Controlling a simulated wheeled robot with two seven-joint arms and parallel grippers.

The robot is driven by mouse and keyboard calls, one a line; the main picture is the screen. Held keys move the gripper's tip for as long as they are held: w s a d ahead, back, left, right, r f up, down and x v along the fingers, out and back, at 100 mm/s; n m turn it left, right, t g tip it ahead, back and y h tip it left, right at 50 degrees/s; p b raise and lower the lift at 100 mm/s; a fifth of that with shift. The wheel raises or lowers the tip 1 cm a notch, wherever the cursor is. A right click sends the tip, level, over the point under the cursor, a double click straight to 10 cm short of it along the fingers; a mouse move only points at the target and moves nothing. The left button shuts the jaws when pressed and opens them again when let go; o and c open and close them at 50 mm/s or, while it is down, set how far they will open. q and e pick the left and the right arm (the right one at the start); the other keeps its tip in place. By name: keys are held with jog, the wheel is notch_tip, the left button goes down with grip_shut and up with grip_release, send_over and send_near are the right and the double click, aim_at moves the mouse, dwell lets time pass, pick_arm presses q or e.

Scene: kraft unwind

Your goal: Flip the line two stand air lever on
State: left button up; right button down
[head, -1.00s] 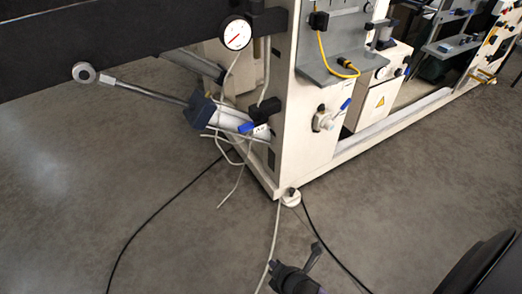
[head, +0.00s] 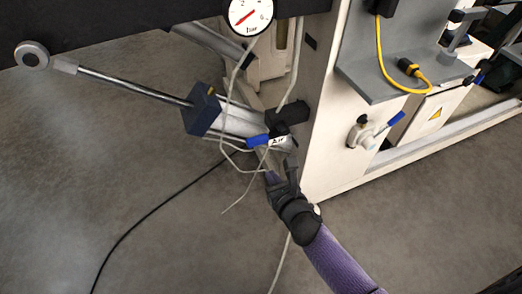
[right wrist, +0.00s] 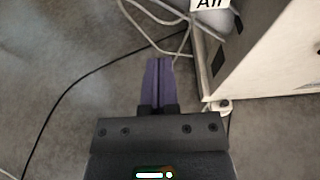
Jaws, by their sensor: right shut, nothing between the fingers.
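A blue lever handle (head: 259,140) sits beside a white tag reading "Air" (head: 279,141), at the lower end of a silver cylinder by the cream machine stand. The handle points left. In the right wrist view only the "Air" tag (right wrist: 209,3) shows at the top edge; the lever is out of view. My right gripper (head: 279,172) is just below the tag and lever, apart from them as far as I can tell. Its purple fingers (right wrist: 158,84) are together and empty in the right wrist view. My left gripper is not in view.
A second blue lever (head: 389,125) is on a valve on the stand's right face. A pressure gauge (head: 250,12) hangs above. Loose grey hoses (head: 238,165) run close to my gripper. The stand (head: 325,135) is directly to its right. Open floor lies left.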

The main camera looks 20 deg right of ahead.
aim_at(267, 134)
jog(key=f+b+x, duration=0.1)
jog(key=b+x, duration=0.3)
jog(key=x, duration=0.4)
notch_tip(267, 134, up, 5)
jog(key=shift+f+p, duration=0.1)
jog(key=shift+p, duration=0.5)
jog(key=shift+r+p, duration=0.3)
jog(key=shift+p, duration=0.1)
